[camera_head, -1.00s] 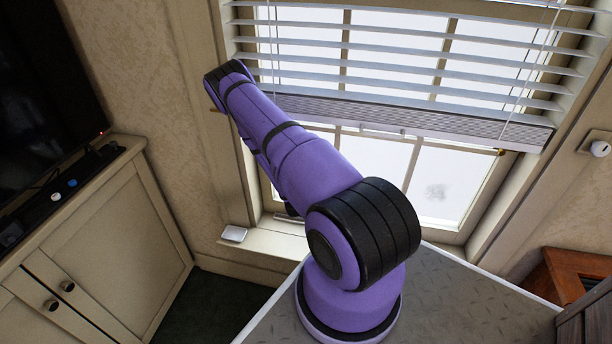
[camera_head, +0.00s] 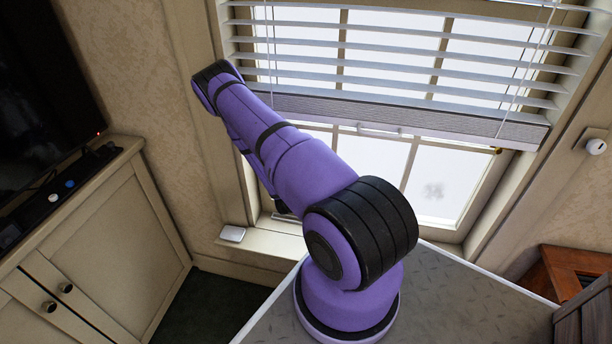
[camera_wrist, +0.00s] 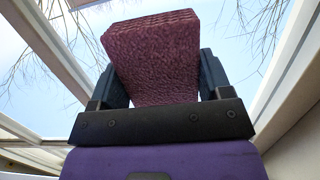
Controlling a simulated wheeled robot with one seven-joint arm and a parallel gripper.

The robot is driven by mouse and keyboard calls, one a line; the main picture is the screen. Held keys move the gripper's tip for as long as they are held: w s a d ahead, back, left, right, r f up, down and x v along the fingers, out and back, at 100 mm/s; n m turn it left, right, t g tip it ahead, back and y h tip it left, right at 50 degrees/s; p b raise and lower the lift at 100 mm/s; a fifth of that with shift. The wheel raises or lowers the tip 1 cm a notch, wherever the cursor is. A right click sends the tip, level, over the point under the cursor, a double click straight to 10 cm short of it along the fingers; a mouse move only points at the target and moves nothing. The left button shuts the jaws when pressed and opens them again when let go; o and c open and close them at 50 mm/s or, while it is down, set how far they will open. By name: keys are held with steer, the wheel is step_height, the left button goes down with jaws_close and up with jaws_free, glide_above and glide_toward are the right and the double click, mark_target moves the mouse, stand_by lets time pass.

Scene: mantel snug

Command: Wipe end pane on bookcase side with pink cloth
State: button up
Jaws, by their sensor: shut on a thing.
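The pink cloth (camera_wrist: 155,38) is a thick, textured block in the wrist view. My gripper (camera_wrist: 159,76) is shut on it, with one dark finger at each side. Bright window glass and bare branches show behind the cloth; I cannot tell whether it touches any glass. In the head view, the lower right end pane (camera_head: 445,180) has a grey smudge (camera_head: 433,191) on it. My purple arm reaches up and left, away from that pane. My gripper and the cloth do not show in the head view.
A white slatted blind (camera_head: 400,60) covers the upper window. A cream cabinet (camera_head: 110,240) stands at left, below a dark screen (camera_head: 45,80). Brown wooden furniture (camera_head: 575,262) is at lower right. A small white box (camera_head: 232,233) sits by the sill.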

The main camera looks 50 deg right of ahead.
steer(key=w+a, duration=0.3)
steer(key=w, duration=0.4)
stand_by(0.7)
steer(key=shift+a, duration=0.1)
steer(key=shift+f+v, duration=0.25)
steer(key=shift+v, duration=1.2)
steer(key=shift+f+v, duration=0.2)
steer(key=shift+v, duration=1.3)
steer(key=shift+f+v, duration=0.1)
steer(key=shift+v, duration=0.65)
steer(key=shift+f+v, duration=0.15)
steer(key=shift+v, duration=0.6)
